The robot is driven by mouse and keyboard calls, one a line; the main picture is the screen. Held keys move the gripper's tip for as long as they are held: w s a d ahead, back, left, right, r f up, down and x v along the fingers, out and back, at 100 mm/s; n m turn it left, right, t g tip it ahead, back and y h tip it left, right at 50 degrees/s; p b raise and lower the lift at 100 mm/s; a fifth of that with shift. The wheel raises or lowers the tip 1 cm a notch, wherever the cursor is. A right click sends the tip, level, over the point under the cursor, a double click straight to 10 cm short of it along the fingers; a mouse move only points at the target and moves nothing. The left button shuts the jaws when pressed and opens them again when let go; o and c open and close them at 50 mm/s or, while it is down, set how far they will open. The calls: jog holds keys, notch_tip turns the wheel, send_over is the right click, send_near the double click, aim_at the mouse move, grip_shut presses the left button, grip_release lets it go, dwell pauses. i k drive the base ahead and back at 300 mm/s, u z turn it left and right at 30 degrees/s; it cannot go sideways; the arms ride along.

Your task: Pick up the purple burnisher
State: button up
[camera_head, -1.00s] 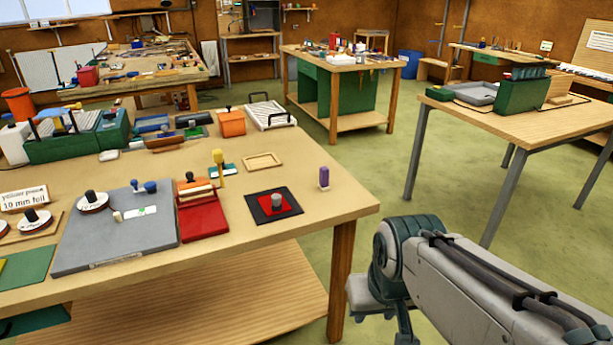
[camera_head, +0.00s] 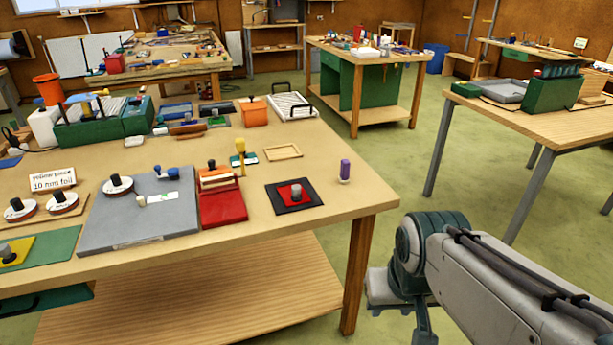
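The purple burnisher (camera_head: 345,168) stands upright near the right end of the large wooden bench (camera_head: 270,228). It has a purple upper part and a paler lower end. Nothing touches it, and it is to the right of a black square mat with a red centre. My arm comes in from the lower right, its joint beyond the bench's right edge and apart from the burnisher. The end of my arm runs down out of the picture, so my gripper is not seen.
Near the burnisher are the black mat (camera_head: 275,200) with a grey knob on it, a small wooden frame (camera_head: 283,152), a yellow-handled tool (camera_head: 240,148) and a red stand (camera_head: 222,208). A grey slab (camera_head: 110,225) lies further left. Green floor (camera_head: 385,165) is open right of the bench.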

aim_at(345, 167)
jog(key=u, duration=0.15)
jog(key=i, duration=1.2)
jog(key=z, duration=0.85)
jog(key=i, duration=0.25)
jog(key=z, duration=0.35)
